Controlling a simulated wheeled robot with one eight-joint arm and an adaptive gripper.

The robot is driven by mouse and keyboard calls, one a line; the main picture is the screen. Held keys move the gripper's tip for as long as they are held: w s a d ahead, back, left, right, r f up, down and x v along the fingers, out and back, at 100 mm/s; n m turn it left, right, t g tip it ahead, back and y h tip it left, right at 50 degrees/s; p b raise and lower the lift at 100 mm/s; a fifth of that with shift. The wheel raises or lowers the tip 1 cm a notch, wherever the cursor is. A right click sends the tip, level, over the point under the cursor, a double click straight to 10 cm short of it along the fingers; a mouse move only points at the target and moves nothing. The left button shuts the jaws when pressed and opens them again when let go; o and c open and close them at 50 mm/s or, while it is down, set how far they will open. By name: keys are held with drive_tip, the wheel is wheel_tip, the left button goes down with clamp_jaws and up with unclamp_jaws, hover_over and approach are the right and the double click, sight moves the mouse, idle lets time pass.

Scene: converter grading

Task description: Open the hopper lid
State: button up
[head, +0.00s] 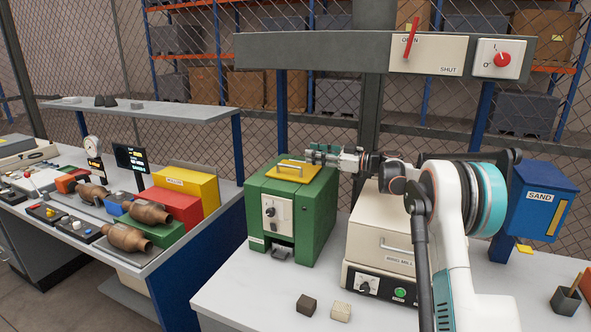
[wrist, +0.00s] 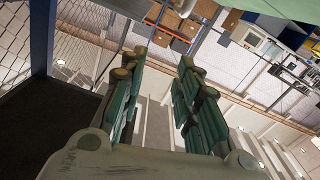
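The yellow hopper lid (head: 287,173), with a pale bar handle (head: 289,167), lies flat on top of the green machine (head: 290,215). My gripper (head: 312,153) reaches in from the right, near the lid's back right part in the picture. The head view does not show clearly whether it touches the lid. In the wrist view the two green fingers of my gripper (wrist: 158,75) stand apart with nothing between them. The lid cannot be made out in the wrist view.
A cream box machine (head: 384,235) stands right of the green one, under my arm. A blue sand bin (head: 541,200) is at the far right. Two small blocks (head: 307,304) (head: 341,311) lie on the bench front. An overhead beam (head: 310,50) carries switches.

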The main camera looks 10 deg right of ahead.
drive_tip(key=b, duration=0.2)
approach(296, 168)
drive_tip(key=shift+w+a+f, duration=0.15)
drive_tip(key=shift+w+a, duration=0.3)
drive_tip(key=shift+w, duration=0.1)
drive_tip(key=shift+w+a+f, duration=0.2)
drive_tip(key=shift+w+a, duration=0.3)
drive_tip(key=shift+w, duration=0.05)
drive_tip(key=x, duration=0.6)
drive_tip(key=shift+b+x, duration=0.35)
drive_tip(key=shift+x, duration=0.4)
drive_tip(key=shift+r, duration=0.15)
clamp_jaws()
